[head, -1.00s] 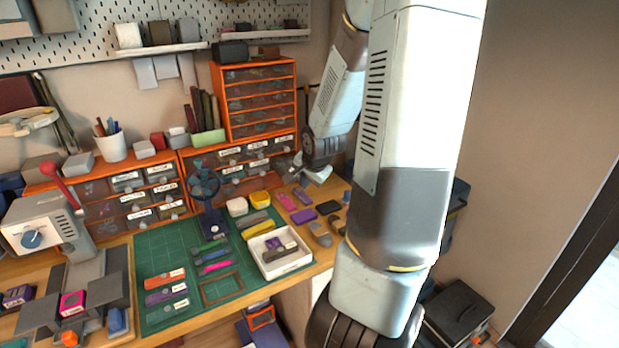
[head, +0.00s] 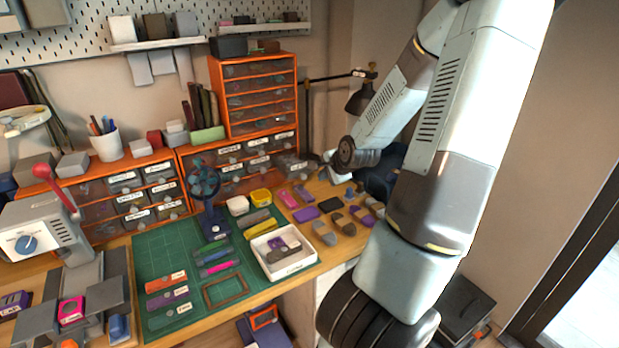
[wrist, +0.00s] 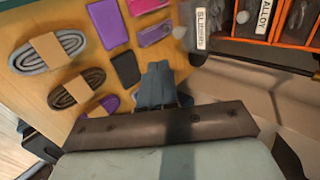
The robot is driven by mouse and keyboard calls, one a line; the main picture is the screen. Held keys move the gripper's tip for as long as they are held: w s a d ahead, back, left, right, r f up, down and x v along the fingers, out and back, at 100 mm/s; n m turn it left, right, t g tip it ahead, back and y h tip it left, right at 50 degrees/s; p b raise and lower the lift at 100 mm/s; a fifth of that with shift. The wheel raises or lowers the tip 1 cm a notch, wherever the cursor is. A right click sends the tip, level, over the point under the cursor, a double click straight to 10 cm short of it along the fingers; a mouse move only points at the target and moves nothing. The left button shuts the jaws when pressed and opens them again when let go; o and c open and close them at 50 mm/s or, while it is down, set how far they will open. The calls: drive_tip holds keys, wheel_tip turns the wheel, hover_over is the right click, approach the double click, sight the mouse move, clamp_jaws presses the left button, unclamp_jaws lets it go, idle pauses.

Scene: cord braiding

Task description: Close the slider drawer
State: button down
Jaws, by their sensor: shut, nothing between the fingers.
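The slider drawer (wrist: 217,20), with a white label reading like "SLIDERS", is at the top right of the wrist view. In the head view the drawer (head: 293,166) sticks out at the bottom right of the lower orange cabinet. A grey round knob (wrist: 180,32) shows at its front. My gripper (wrist: 158,72) is shut and empty, below and left of the drawer front in the wrist view, apart from it. In the head view my gripper (head: 328,160) is just right of the drawer, its fingers hard to make out.
Purple and pink pieces (head: 303,194) and coiled cords (head: 343,224) lie on the bench near my gripper. A white tray (head: 291,270) stands on the green mat (head: 157,262). A dark lamp (head: 361,98) rises behind my arm. Other labelled drawers (wrist: 262,20) adjoin the slider drawer.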

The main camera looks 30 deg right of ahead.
sight(292, 163)
drive_tip(key=w+r+x, duration=0.1)
drive_tip(key=x, duration=1)
drive_tip(key=shift+w+r, duration=0.35)
drive_tip(key=shift+w, duration=0.1)
drive_tip(key=shift+w, duration=0.1)
drive_tip(key=w, duration=1.1)
drive_tip(key=shift+w+a, duration=0.2)
drive_tip(key=shift+a, duration=0.05)
drive_tip(key=shift+w+r, duration=0.2)
drive_tip(key=shift+w, duration=0.2)
drive_tip(key=shift+a, duration=0.1)
